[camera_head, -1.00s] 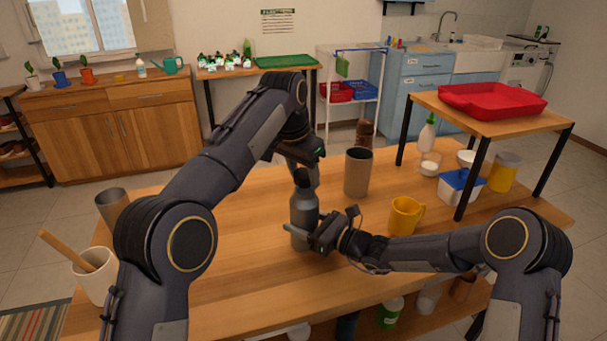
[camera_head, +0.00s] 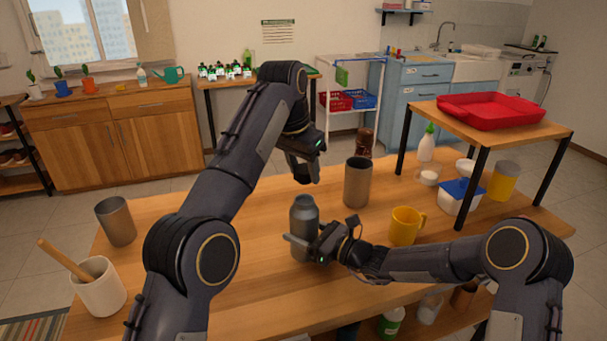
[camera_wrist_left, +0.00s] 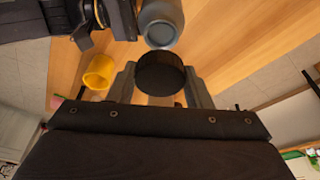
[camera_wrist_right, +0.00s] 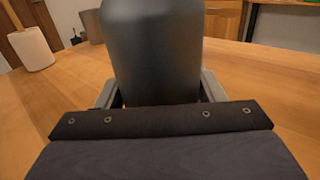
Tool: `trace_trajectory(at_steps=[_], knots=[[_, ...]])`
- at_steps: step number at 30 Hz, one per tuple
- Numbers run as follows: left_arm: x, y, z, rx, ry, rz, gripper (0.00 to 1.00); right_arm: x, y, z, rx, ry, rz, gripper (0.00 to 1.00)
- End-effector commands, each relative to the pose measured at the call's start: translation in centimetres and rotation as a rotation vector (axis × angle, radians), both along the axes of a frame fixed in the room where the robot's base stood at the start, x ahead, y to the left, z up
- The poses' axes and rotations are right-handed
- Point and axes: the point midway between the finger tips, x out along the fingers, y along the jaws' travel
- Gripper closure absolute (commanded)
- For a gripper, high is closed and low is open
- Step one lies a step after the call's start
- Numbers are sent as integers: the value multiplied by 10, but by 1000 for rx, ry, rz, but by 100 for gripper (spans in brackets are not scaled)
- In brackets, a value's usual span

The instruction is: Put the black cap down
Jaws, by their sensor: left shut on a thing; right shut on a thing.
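The black cap (camera_wrist_left: 160,73) is a short dark cylinder held between the fingers of my left gripper (camera_wrist_left: 160,85), which is shut on it. In the head view my left gripper (camera_head: 303,176) hangs above the table, behind and above the dark grey bottle (camera_head: 304,216); the cap blends with the dark fingers there. The bottle stands upright, apart from the cap, and its top is uncovered. My right gripper (camera_head: 312,247) is shut on the bottle's body from the right. The right wrist view shows the bottle (camera_wrist_right: 152,50) between the fingers (camera_wrist_right: 155,98).
A brown cup (camera_head: 357,183) and dark brown jar (camera_head: 365,142) stand behind, right of my left gripper. A yellow mug (camera_head: 405,226) is right of the bottle. A metal cup (camera_head: 115,222) and white crock (camera_head: 99,289) stand left.

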Motion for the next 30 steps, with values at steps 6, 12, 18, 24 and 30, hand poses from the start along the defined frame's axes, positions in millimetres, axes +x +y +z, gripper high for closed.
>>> trace_trajectory(at_steps=[6, 12, 18, 24, 30], knots=[[-1, 0, 4, 1, 1, 0, 75, 0, 0, -1, 0, 2, 0, 79], [-1, 0, 3, 0, 0, 0, 75, 0, 0, -1, 0, 2, 0, 79], [5, 7, -3, 2, -2, 15, 75, 0, 0, -1, 0, 2, 0, 79], [34, 49, -45, 7, -28, 102, 75, 0, 0, -1, 0, 1, 0, 79], [43, 79, -101, 1, -12, 108, 75, 0, 0, 0, 0, 1, 0, 79]])
